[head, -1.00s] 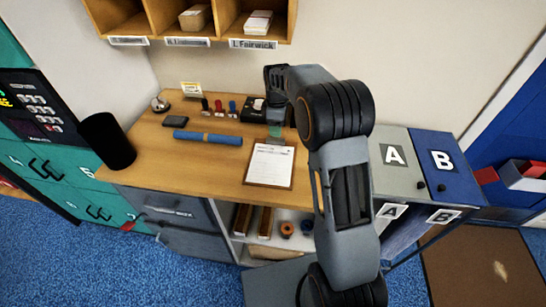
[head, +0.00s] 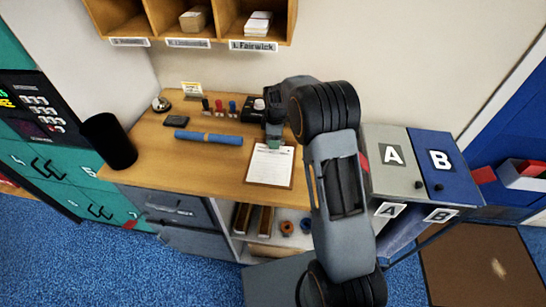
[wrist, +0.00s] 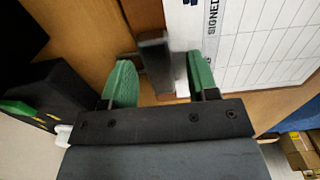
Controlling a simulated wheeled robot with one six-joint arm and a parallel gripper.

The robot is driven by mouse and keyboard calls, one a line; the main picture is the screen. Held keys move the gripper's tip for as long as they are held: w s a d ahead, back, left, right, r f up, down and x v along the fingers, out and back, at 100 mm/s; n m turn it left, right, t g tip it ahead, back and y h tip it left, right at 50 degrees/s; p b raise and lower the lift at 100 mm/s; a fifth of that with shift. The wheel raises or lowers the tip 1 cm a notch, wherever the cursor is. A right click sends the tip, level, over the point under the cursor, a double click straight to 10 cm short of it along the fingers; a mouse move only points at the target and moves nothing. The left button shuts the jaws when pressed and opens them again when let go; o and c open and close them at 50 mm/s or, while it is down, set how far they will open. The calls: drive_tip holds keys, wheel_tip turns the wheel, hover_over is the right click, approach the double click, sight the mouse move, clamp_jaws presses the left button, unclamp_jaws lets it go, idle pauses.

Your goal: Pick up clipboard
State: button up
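The clipboard (head: 257,178), a brown board with a white printed sheet, lies flat on the wooden counter. In the wrist view its sheet (wrist: 255,50) fills the upper right, and a dark grey piece that looks like its clip (wrist: 155,62) shows between the fingers. My gripper (head: 274,142) is over the clipboard's top end, pointing down. In the wrist view its two green finger pads (wrist: 160,80) stand apart, one on each side of the clip. No contact is visible; the gap in height is hard to judge. My gripper hides part of the top edge.
On the counter (head: 145,165), a blue roll (head: 208,138) lies to the left, with several stamps (head: 219,109) and a black box (head: 252,108) behind. A black cylinder (head: 108,141) stands far left. Bins A (head: 393,165) and B (head: 444,165) are right. Pigeonholes (head: 190,40) hang above.

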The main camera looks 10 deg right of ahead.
clamp_jaws()
drive_tip(key=shift+r, duration=0.1)
idle(0.3)
